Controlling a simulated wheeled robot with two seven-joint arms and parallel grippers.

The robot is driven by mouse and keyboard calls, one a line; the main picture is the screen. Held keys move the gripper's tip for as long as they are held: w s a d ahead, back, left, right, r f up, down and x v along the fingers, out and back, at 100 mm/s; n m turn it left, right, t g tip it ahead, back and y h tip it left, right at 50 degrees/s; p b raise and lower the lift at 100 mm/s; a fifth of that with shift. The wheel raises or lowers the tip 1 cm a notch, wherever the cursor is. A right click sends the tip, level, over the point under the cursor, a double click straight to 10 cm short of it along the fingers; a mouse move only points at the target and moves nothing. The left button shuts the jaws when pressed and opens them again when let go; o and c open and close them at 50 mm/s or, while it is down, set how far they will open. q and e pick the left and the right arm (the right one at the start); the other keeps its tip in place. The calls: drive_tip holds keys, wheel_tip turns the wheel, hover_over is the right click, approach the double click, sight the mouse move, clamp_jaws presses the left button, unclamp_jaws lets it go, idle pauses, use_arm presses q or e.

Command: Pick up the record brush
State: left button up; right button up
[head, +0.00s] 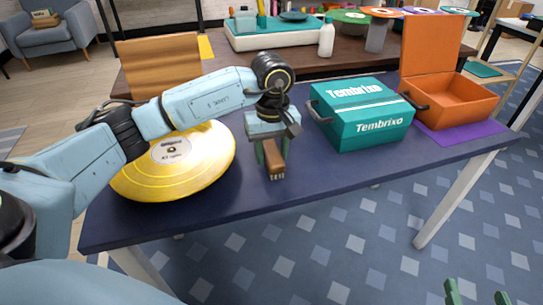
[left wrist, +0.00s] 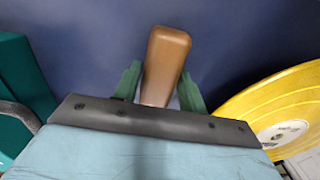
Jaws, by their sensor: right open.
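The record brush (head: 275,158) is a small brown block with pale bristles at its near end, at the front middle of the dark blue table. My left gripper (head: 271,152) is over it from above, its green fingers close against both sides. The brown brush (left wrist: 166,62) also shows between the fingers of the left gripper (left wrist: 160,88) in the left wrist view. I cannot tell whether the brush is clear of the tabletop. My right gripper (head: 478,296) shows only as two spread green fingertips at the bottom right, open and empty, far from the brush.
A yellow record (head: 205,165) lies left of the brush. A teal Tembrixo box (head: 365,112) stands to the right, and beyond it an open orange case (head: 455,100) on a purple mat (head: 480,130). The table's front edge is clear. A second table (head: 215,72) with more items stands behind.

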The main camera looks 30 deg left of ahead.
use_arm(q)
drive_tip(key=c, duration=0.6)
drive_tip(key=shift+o, duration=0.2)
drive_tip(key=shift+r, duration=0.1)
